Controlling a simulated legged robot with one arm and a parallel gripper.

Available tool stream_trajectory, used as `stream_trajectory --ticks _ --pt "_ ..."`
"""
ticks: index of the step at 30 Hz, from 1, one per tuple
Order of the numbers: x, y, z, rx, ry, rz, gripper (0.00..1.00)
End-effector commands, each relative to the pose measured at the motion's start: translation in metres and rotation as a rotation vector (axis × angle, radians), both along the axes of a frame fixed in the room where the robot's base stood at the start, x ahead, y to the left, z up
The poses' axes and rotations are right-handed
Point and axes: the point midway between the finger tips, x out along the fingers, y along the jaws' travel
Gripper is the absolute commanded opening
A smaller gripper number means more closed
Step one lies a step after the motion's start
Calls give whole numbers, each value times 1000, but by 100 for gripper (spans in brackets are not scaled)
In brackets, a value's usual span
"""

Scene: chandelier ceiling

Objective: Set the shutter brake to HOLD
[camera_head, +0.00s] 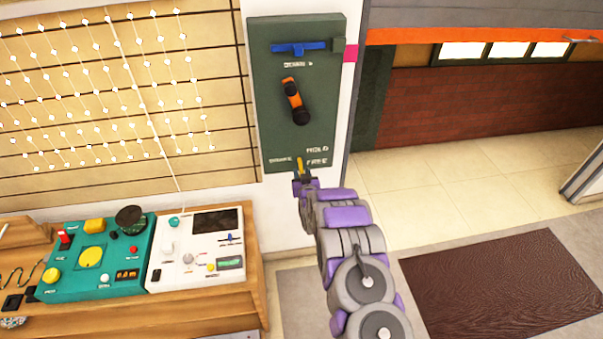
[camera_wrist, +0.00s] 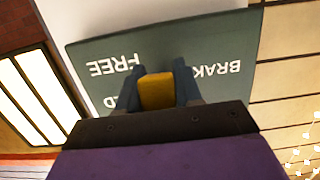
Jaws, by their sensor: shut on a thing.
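A green wall panel (camera_head: 265,110) carries the lettering BRAKE, HOLD and FREE near its lower edge, with HOLD above FREE. The small yellow brake handle (camera_head: 300,164) sits between the word BRAKE and the HOLD and FREE labels. My gripper (camera_head: 301,177) reaches up to it from below and is shut on it. In the wrist view the yellow handle (camera_wrist: 157,92) is between the two dark fingers, and the lettering appears upside down. HOLD is partly hidden behind a finger there. I cannot tell exactly which label the handle points at.
Above on the panel are an orange-and-black lever (camera_head: 293,98) and a blue bar handle (camera_head: 300,48). At lower left, a wooden desk (camera_head: 210,312) holds a teal console (camera_head: 120,262) and a white console (camera_head: 200,265). To the right, an orange-edged shutter (camera_head: 480,34) is raised over open tiled floor.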

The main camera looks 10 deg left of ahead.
Motion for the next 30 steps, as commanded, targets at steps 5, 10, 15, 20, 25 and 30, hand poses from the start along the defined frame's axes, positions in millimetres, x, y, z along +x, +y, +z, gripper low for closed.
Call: stream_trajectory --ticks 5,10,15,20,25,30 --pt "-2 0 17 -44 147 1 0" --pt "-2 0 27 -83 282 1 0" --pt "-3 1 35 -120 413 2 0" --pt "-2 2 42 -152 517 2 0" --pt "0 2 48 -177 606 2 0" --pt "2 3 52 -197 674 2 0"
